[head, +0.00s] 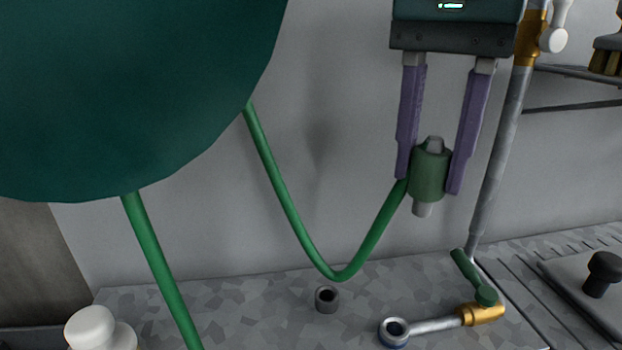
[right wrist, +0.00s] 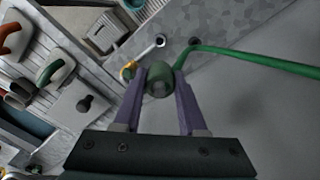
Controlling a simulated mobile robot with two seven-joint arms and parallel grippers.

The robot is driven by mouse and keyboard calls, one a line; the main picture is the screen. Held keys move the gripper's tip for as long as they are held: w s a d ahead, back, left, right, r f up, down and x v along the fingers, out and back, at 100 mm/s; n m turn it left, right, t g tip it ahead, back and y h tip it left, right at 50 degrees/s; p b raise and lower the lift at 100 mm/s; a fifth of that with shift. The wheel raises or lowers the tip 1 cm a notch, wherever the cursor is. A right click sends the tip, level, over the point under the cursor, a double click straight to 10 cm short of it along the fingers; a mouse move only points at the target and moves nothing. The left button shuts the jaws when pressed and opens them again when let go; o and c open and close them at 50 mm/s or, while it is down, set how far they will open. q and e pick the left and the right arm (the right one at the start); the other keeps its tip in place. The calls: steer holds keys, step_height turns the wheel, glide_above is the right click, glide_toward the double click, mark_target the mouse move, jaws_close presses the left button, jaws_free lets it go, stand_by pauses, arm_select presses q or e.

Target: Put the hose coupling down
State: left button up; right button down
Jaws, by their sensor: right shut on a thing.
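The hose coupling (head: 429,174) is a dark green cylinder with grey ends. My right gripper (head: 431,182) is shut on it, with one purple finger on each side, and holds it above the counter near the wall. The coupling (right wrist: 160,80) also shows between the fingers in the right wrist view. A green hose (head: 290,215) hangs from the coupling in a loop and rises to the left behind a large dark green shape. My left gripper is not in view.
A grey ring-shaped piece (head: 326,298) stands on the speckled counter (head: 250,310) below. A metal pipe with a brass fitting (head: 481,313) and a round open end lies to its right. A white knobbed object (head: 98,330) stands at the lower left.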

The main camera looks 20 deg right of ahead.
steer(key=shift+r, duration=0.8)
steer(key=s+a+r+n+p, duration=0.1)
steer(key=r+n+p, duration=0.3)
steer(key=r+p, duration=1.2)
steer(key=s+a+r+n+p, duration=0.2)
steer(key=s+r+n+p, duration=0.1)
steer(key=r+p, duration=1.3)
steer(key=s+a+r+n+p, duration=0.1)
steer(key=s+r+n+p, duration=0.2)
steer(key=r+p, duration=1.3)
steer(key=shift+s+a+r+n, duration=0.3)
steer(key=shift+s+r+n, duration=0.05)
steer(key=shift+n, duration=0.45)
steer(key=shift+a, duration=0.1)
